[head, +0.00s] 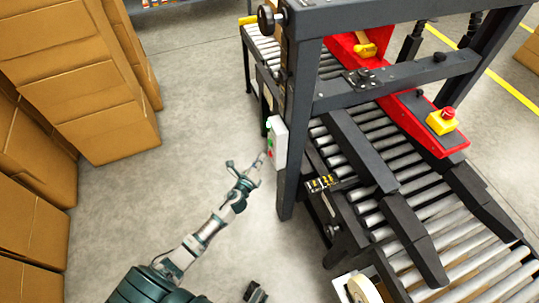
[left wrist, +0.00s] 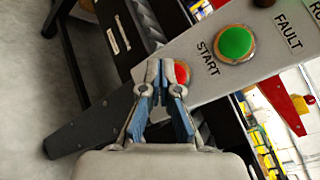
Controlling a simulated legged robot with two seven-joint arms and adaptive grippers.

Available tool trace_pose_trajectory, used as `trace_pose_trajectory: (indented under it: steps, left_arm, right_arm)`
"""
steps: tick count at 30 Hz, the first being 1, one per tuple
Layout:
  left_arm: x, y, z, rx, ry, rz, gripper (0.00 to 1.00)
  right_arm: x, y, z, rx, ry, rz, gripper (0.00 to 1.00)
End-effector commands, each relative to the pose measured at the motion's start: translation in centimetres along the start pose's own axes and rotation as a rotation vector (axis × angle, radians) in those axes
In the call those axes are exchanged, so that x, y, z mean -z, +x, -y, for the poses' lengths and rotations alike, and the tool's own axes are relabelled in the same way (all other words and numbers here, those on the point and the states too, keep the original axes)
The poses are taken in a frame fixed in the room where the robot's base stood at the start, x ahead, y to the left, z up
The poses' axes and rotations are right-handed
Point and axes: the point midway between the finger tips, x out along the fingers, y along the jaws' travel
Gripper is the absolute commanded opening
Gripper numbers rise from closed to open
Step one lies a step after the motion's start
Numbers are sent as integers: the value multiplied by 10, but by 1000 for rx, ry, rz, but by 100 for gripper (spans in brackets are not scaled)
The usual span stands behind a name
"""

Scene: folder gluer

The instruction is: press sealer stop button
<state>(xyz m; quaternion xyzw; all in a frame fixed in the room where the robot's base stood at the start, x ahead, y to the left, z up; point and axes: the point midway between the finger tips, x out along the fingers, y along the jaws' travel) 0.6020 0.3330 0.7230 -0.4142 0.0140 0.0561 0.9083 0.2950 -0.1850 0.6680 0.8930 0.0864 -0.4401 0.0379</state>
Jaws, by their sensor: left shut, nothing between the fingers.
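The sealer's light grey control box (head: 279,143) is fixed to the near dark post of the machine. In the left wrist view its panel (left wrist: 205,75) carries a green button (left wrist: 235,43) marked START and a red button (left wrist: 182,73) beside it. My left gripper (head: 257,161) is shut and empty, close to the lower part of the box. In the left wrist view its fingertips (left wrist: 163,66) lie over the red button and hide part of it. I cannot tell whether they touch it.
The roller conveyor (head: 455,230) runs under the dark sealer frame (head: 395,82). A yellow box with a red knob (head: 442,120) sits on the red beam. Stacked cartons (head: 85,75) stand at the left. The floor between them and the machine is clear.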

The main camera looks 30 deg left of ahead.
Motion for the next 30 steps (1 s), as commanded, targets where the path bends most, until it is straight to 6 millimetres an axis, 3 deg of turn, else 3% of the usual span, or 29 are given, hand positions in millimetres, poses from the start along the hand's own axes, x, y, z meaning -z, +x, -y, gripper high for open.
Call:
trace_pose_trajectory:
  steps: [30]
  left_arm:
    - [4,10,4,0,1,0,0]
  right_arm:
    - [0,0,-1,-1,-7,1,0]
